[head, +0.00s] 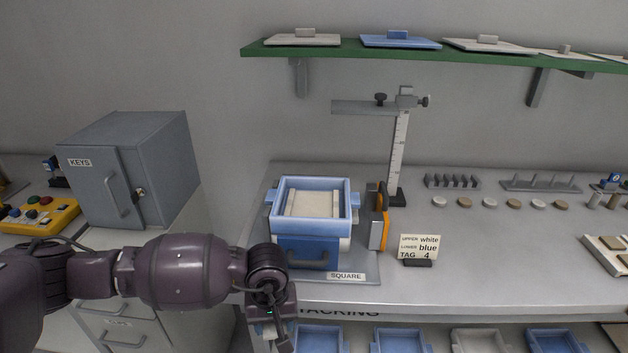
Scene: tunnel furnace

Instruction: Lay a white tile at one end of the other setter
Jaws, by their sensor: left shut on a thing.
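My left gripper (272,318) is at the bottom of the head view, in front of the bench edge and below the blue box. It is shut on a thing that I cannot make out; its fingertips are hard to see. My right gripper is not in view. A blue box (310,182) stands on the bench by the SQUARE label, with a cream slab (313,204) inside it that has a raised bar at its left and right ends. I cannot tell any white tile for certain.
A card (419,247) reads UPPER white, LOWER blue, TAG 4. A height gauge (398,150) stands behind the box. A pale tray (607,262) with tan pieces lies at the right edge. Lids lie on the green shelf (470,56); more trays (400,341) sit below the bench.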

